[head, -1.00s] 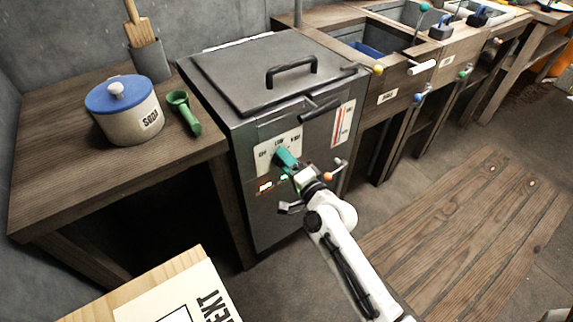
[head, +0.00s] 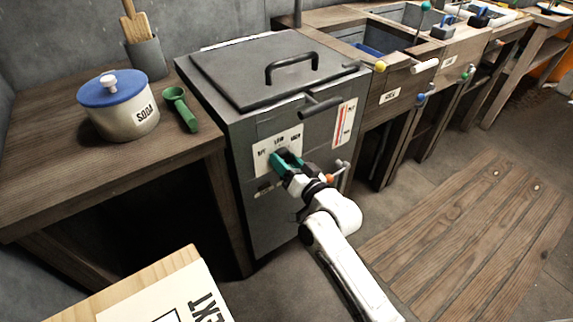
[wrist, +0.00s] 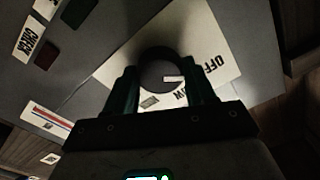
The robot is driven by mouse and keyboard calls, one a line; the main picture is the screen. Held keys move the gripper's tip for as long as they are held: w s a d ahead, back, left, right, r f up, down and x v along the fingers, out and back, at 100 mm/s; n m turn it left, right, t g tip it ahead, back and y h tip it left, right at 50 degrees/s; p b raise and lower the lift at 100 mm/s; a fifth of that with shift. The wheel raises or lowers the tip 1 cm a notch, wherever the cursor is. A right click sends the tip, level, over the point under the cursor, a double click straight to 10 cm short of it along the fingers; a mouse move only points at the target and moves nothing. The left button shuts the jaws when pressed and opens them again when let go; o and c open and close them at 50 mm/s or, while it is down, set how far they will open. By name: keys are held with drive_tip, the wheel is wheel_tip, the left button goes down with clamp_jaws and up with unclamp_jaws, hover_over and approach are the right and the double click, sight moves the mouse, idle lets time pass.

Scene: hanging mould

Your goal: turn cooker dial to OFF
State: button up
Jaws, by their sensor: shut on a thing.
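The cooker (head: 262,110) is a dark grey metal box with a lid. Its dial sits on a white label plate (head: 290,137) on the front face and is mostly hidden by my gripper in the head view. In the wrist view the dial (wrist: 158,70) is a dark round knob between my green fingers. My gripper (head: 284,161) is shut on the dial.
Dark indicator windows (head: 265,188) sit below the dial. A lever with an orange knob (head: 330,178) is close right of my gripper. A handle bar (head: 322,107) juts out above. A wooden table (head: 50,180) with a SODA jar (head: 120,108) stands at left.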

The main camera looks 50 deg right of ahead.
drive_tip(key=shift+f+n, duration=0.15)
drive_tip(key=shift+n, duration=0.45)
drive_tip(key=o, duration=1)
drive_tip(key=shift+o, duration=0.2)
drive_tip(key=shift+s, duration=0.1)
drive_tip(key=p+v, duration=0.1)
drive_tip(key=v, duration=0.9)
drive_tip(key=shift+s, duration=0.3)
drive_tip(key=shift+a, duration=0.1)
